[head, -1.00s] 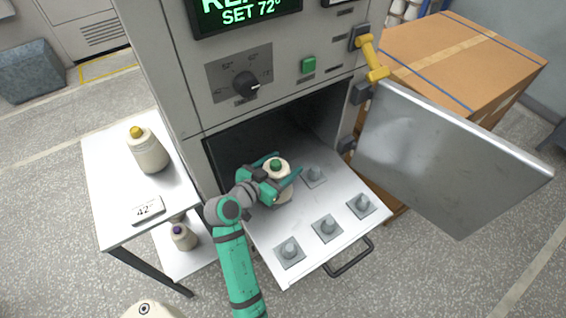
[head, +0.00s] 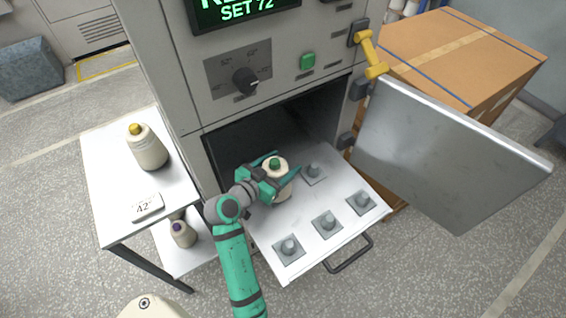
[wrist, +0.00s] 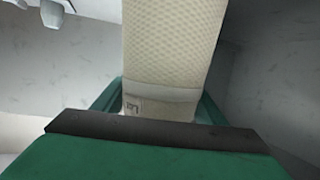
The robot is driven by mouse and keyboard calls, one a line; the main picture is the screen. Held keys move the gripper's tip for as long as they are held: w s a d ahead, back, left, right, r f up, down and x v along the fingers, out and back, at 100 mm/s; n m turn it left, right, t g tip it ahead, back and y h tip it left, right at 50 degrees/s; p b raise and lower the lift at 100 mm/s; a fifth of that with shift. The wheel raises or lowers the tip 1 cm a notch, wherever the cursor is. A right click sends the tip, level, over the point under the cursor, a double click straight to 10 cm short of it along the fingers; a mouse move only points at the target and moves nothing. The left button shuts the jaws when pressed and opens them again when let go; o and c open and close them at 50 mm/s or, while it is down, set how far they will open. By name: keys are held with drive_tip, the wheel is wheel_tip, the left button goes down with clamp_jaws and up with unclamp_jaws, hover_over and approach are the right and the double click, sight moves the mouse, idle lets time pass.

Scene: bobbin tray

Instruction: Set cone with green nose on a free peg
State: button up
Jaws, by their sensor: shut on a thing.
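The cone with the green nose (head: 279,187) is cream-coloured and stands nearly upright in my gripper (head: 279,177), over the back left part of the tray (head: 258,222). My gripper is shut around it. In the wrist view the cone's woven side (wrist: 170,45) fills the middle, with a small label near the palm. Bare pegs on the tray are at back right (head: 313,171), right (head: 361,200), front middle (head: 326,222) and front left (head: 289,246). The cone's base and whatever is under it are hidden, so I cannot tell whether it sits on a peg.
The open metal door (head: 450,155) stands to the right of the tray. The cabinet (head: 190,95) rises behind it. A white side table (head: 105,190) at left holds a cone with a yellow nose (head: 147,150); a cone with a purple nose (head: 183,235) stands on the lower shelf.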

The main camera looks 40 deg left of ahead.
drive_tip(key=shift+a, duration=0.15)
drive_tip(key=shift+w, duration=0.1)
drive_tip(key=shift+w+f, duration=0.1)
drive_tip(key=shift+f, duration=0.05)
drive_tip(key=shift+s, duration=0.2)
drive_tip(key=o, duration=1.1)
drive_tip(key=shift+a+f, duration=0.1)
drive_tip(key=shift+o, duration=1.4)
drive_tip(key=shift+d, duration=0.4)
drive_tip(key=shift+s+a, duration=0.2)
drive_tip(key=v, duration=1)
drive_tip(key=shift+s+d, duration=0.15)
drive_tip(key=shift+d, duration=0.05)
